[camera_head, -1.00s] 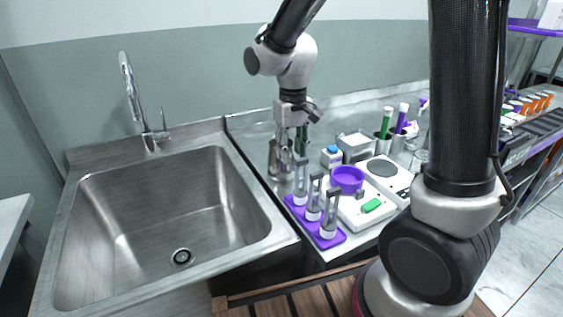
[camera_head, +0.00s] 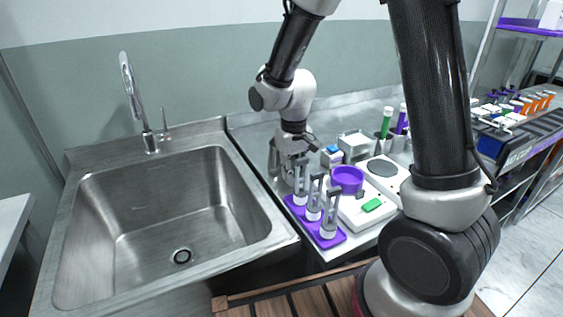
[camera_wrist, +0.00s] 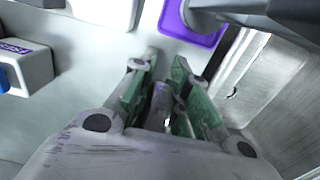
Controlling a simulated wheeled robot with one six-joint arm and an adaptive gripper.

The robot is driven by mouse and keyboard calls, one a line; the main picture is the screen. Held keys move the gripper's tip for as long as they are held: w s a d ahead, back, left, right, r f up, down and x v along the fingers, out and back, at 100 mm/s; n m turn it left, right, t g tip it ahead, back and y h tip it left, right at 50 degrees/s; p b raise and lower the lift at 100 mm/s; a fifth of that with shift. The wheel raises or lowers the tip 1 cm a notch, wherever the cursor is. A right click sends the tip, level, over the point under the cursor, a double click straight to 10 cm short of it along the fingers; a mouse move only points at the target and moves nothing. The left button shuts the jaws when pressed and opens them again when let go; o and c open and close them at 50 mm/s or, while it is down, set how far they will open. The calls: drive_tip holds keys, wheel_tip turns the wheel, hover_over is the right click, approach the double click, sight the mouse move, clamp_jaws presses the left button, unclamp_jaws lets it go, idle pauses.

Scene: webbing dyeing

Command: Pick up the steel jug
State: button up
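The steel jug (camera_head: 274,156) stands on the steel counter just right of the sink, shiny and grey, partly hidden by my gripper. My gripper (camera_head: 291,168) points down beside it, low over the counter behind the purple rack. In the wrist view, my gripper (camera_wrist: 163,82) has its green-padded fingers apart, with a narrow shiny grey piece between them that looks like part of the jug (camera_wrist: 160,102). I cannot see clear contact between the pads and that piece. The jug's lower part is hidden in the wrist view.
A purple rack (camera_head: 331,242) with steel-clipped holders stands in front. A purple bowl (camera_head: 347,180) sits on a white scale. A blue-capped bottle (camera_head: 331,156) and metal box (camera_head: 356,146) stand right of my gripper. The sink (camera_head: 168,215) lies left.

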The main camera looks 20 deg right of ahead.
clamp_jaws()
drive_tip(key=shift+r, duration=0.2)
